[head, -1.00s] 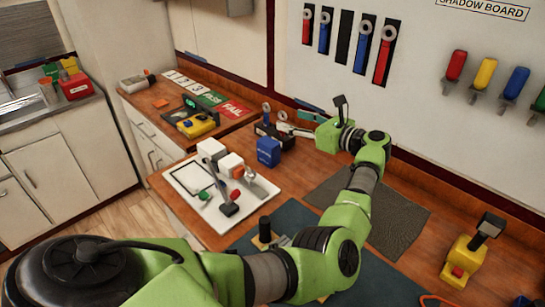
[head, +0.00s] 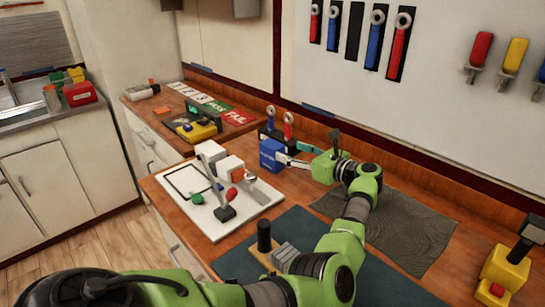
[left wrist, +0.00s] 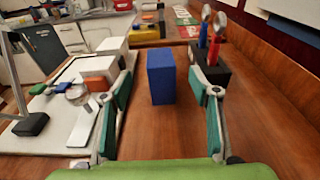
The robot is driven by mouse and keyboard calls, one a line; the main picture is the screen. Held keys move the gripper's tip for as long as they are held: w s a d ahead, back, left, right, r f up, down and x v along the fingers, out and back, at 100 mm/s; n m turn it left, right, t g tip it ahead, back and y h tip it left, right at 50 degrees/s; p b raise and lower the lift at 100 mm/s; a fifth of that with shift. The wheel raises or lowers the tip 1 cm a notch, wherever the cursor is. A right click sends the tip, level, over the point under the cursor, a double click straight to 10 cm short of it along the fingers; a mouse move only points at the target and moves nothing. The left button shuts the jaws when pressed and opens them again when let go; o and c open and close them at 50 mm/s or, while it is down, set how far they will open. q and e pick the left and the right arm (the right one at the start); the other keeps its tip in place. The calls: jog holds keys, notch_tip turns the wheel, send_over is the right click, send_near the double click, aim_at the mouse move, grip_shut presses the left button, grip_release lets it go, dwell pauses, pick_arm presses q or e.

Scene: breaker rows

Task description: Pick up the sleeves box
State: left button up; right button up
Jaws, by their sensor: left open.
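The sleeves box appears to be the blue box (head: 271,153), standing upright on the wooden bench; no label is readable on it. My left gripper (head: 294,154) is low over the bench, just right of the box in the head view, with its fingers pointing at it. In the left wrist view the blue box (left wrist: 161,77) stands between and a little beyond the two teal fingers of my left gripper (left wrist: 160,88). The fingers are open, with a gap on each side of the box. My right gripper is not in view.
A black holder with red and blue tools (head: 288,126) stands close behind the box. A white tray (head: 256,205) with several parts lies at left. A dark mat (head: 290,228) and a grey mat (head: 430,225) lie nearer. A yellow device (head: 503,272) stands at right.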

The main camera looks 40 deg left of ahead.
aim_at(272, 144)
pick_arm(q)
jog(key=a, duration=0.4)
jog(key=shift+w+a+f, duration=0.15)
jog(key=shift+f, duration=0.2)
jog(key=a, duration=0.3)
jog(key=a+f, duration=0.1)
jog(key=a, duration=0.1)
jog(key=shift+w+a+b, duration=0.2)
jog(key=shift+w+b, duration=0.05)
jog(key=shift+b, duration=0.15)
jog(key=shift+d+r, duration=0.1)
jog(key=c, duration=1.5)
